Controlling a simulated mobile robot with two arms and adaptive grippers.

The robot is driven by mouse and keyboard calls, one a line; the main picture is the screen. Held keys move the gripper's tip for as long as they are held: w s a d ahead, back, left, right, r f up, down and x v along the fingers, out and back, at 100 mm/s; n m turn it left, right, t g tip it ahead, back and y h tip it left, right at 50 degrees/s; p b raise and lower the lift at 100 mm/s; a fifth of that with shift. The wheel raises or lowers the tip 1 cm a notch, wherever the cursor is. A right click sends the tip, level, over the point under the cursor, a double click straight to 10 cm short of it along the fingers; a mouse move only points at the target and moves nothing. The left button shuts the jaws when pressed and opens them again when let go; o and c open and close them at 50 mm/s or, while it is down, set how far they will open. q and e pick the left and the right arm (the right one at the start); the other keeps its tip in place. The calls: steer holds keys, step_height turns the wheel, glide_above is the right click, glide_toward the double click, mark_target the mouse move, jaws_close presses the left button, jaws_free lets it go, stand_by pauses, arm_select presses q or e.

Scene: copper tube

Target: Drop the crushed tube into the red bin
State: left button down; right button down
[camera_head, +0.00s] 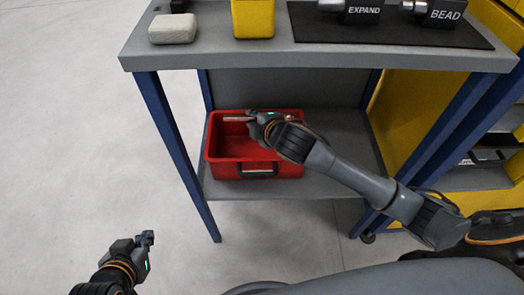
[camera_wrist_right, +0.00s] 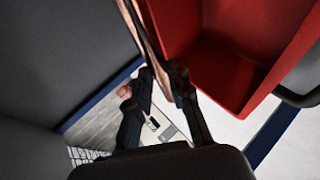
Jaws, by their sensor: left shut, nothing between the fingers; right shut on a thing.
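The red bin (camera_head: 230,168) sits on the lower shelf of the workbench, its open top facing up. It also shows at the upper right of the right wrist view (camera_wrist_right: 245,45). My right gripper (camera_head: 258,122) reaches in over the bin from the right and is shut on the copper tube (camera_head: 236,119). The tube lies roughly level above the back part of the bin. In the right wrist view the tube (camera_wrist_right: 148,35) runs up between the fingertips, beside the bin's wall. Its crushed part cannot be made out. My left gripper (camera_head: 146,240) is shut and empty, low at the left, away from the bench.
The bench top (camera_head: 220,47) is above the bin and carries a pale block (camera_head: 173,28), a yellow container (camera_head: 253,18) and tools marked EXPAND and BEAD on a dark mat (camera_head: 390,32). Blue legs (camera_head: 178,150) flank the shelf (camera_head: 330,170). The floor at left is clear.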

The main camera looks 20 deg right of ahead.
steer(key=c, duration=1.1)
jaws_free()
steer(key=shift+c, duration=0.2)
steer(key=v, duration=1.2)
